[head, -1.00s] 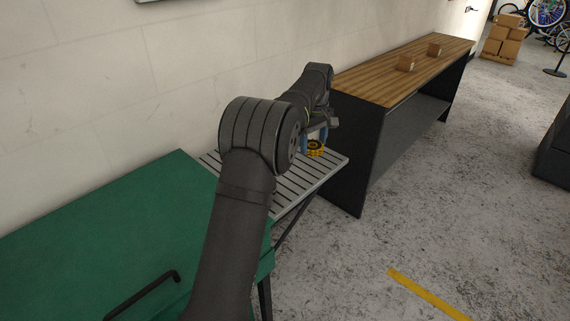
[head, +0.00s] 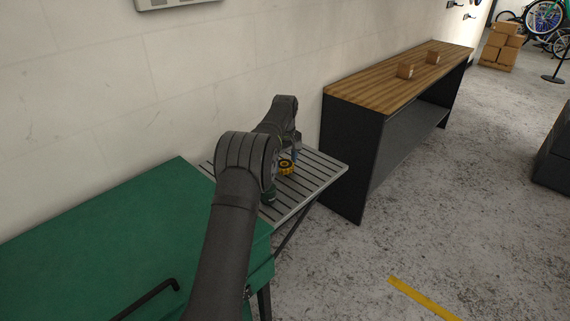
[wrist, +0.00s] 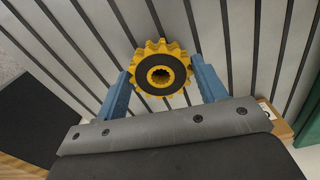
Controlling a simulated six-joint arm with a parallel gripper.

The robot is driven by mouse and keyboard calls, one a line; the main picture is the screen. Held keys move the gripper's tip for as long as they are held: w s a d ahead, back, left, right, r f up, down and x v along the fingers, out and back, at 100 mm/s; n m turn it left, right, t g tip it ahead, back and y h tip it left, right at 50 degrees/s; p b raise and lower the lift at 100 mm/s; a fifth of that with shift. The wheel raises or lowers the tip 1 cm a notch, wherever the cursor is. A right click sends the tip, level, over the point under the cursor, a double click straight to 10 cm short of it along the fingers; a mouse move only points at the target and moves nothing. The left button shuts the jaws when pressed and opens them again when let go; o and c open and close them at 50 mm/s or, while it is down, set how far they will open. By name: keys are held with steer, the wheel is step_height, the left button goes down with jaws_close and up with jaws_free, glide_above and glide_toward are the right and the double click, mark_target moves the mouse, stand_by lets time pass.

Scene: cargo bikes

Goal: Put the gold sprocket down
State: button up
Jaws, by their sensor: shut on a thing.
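The gold sprocket (head: 287,167), a toothed gold ring with a dark middle, is over the grey slatted table (head: 318,170). My gripper (wrist: 162,70) is shut on the gold sprocket (wrist: 160,46), with one blue finger at its left side and one at its right. The slats of the table (wrist: 235,45) show behind the sprocket in the wrist view. I cannot tell whether the sprocket touches the slats or hangs just above them. In the head view, my arm hides most of the gripper.
A green cabinet (head: 90,235) stands at left. A wooden-topped bench (head: 375,84) with two small boxes stands beyond the table. A brown thing (wrist: 275,117) shows behind my gripper.

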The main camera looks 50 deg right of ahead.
mark_target(285, 164)
steer(key=shift+f, duration=0.45)
steer(key=shift+f, duration=0.15)
steer(key=o, duration=1.3)
steer(key=shift+c, duration=0.2)
step_height(285, 164, up, 12)
step_height(285, 164, down, 12)
steer(key=shift+r, duration=1.95)
